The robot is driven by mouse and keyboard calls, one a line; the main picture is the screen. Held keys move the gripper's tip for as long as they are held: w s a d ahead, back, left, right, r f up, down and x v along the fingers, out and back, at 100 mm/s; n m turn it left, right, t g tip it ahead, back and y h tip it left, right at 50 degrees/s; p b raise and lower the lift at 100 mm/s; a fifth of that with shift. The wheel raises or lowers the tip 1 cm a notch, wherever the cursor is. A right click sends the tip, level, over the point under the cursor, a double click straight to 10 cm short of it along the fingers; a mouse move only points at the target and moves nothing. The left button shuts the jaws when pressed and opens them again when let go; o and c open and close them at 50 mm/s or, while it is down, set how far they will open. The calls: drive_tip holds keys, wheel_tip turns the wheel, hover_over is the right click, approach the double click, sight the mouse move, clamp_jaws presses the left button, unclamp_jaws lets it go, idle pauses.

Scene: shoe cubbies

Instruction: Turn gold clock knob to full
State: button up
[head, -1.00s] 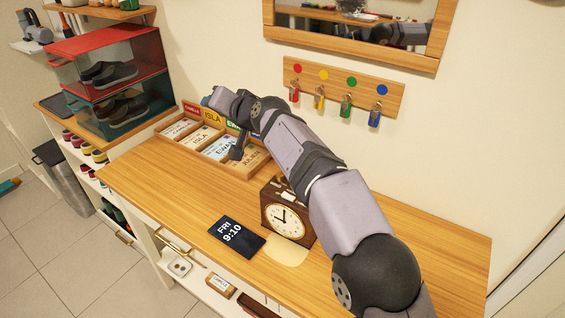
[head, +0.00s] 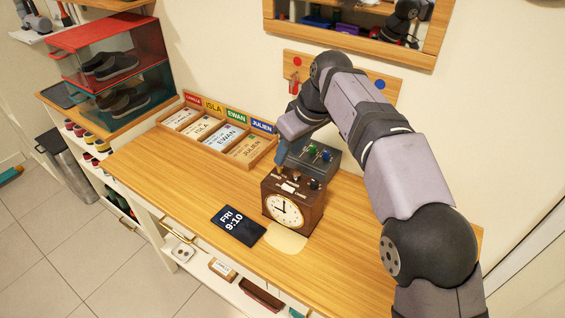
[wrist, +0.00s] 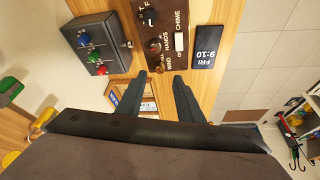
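The brown wooden clock (head: 306,216) stands upright on the desk, its cream dial facing the front. In the wrist view its top panel (wrist: 166,25) carries labels reading WIND, HANDS and CHIME, a white chime switch (wrist: 180,42) and a row of small round knobs. A brownish, brass-like knob (wrist: 155,45) sits by the HANDS label; which knob is the gold one is hard to tell. My gripper (wrist: 160,77) is open and empty, its dark blue-grey fingers apart near the panel's WIND end. In the head view my gripper (head: 279,158) is behind and above the clock, partly hidden.
A dark box (head: 310,160) with red, blue and green knobs stands just behind the clock. A date card (head: 238,226) lies in front of it. The name-card tray (head: 222,133) is at the back left. The desk's left front is clear.

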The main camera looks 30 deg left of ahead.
sight(282, 174)
drive_tip(key=shift+x, duration=3.2)
clamp_jaws()
